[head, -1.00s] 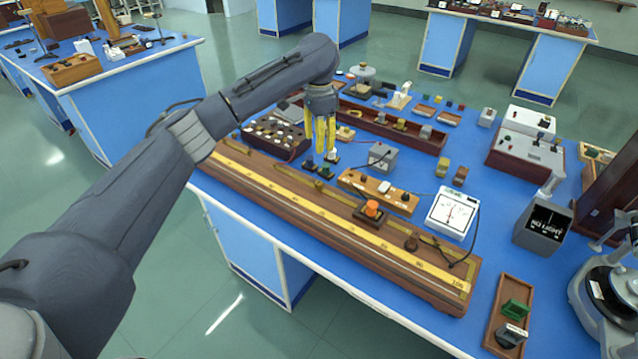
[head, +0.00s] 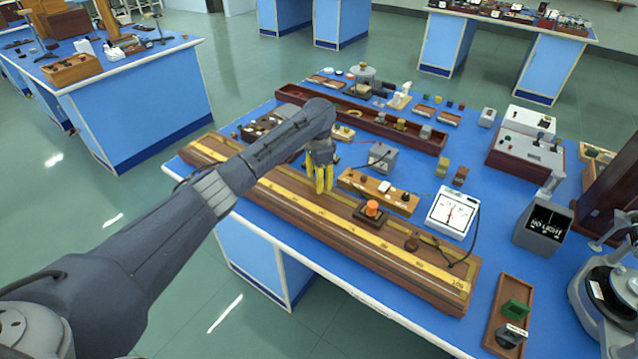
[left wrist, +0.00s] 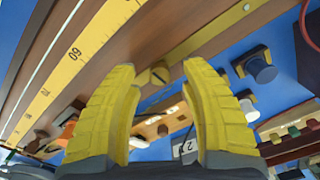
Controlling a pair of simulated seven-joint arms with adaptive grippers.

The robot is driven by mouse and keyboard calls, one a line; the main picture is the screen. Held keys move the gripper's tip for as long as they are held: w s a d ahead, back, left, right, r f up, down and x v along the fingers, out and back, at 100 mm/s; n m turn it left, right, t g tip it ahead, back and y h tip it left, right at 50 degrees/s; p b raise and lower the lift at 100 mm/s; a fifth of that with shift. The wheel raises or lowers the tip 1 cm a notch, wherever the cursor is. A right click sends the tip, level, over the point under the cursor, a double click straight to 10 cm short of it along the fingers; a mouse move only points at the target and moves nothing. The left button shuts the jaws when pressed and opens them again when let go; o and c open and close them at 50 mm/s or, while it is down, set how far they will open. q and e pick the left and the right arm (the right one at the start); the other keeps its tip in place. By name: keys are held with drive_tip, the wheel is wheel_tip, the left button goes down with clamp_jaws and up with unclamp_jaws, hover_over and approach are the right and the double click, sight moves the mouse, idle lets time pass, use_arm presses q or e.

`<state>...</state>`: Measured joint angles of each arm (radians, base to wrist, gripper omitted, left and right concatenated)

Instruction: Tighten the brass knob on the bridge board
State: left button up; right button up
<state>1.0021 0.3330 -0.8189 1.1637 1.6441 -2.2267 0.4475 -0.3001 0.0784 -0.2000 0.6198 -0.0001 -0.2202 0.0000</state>
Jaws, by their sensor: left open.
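The bridge board (head: 455,300) is a long wooden board with a yellow scale, running along the front of the blue bench. In the left wrist view the brass knob (left wrist: 159,75), small and slotted, sits on a brass strip (left wrist: 215,40) of the board. My left gripper (head: 320,188) has yellow fingers and is over the board's back edge, toward its left half. In the left wrist view the gripper (left wrist: 162,72) is open, with the knob showing between its fingertips. I see no contact. In the head view the fingers seem to hide the knob. My right gripper is not in view.
A dark block with an orange knob (head: 371,208) is on the board, right of the gripper. Behind it are a wooden switch block (head: 400,205) and a white meter (head: 452,213). A dark plug box (head: 262,127) lies behind my arm.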

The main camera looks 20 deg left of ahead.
use_arm(q)
drive_tip(key=shift+f, duration=0.7)
drive_tip(key=shift+o, duration=0.2)
clamp_jaws()
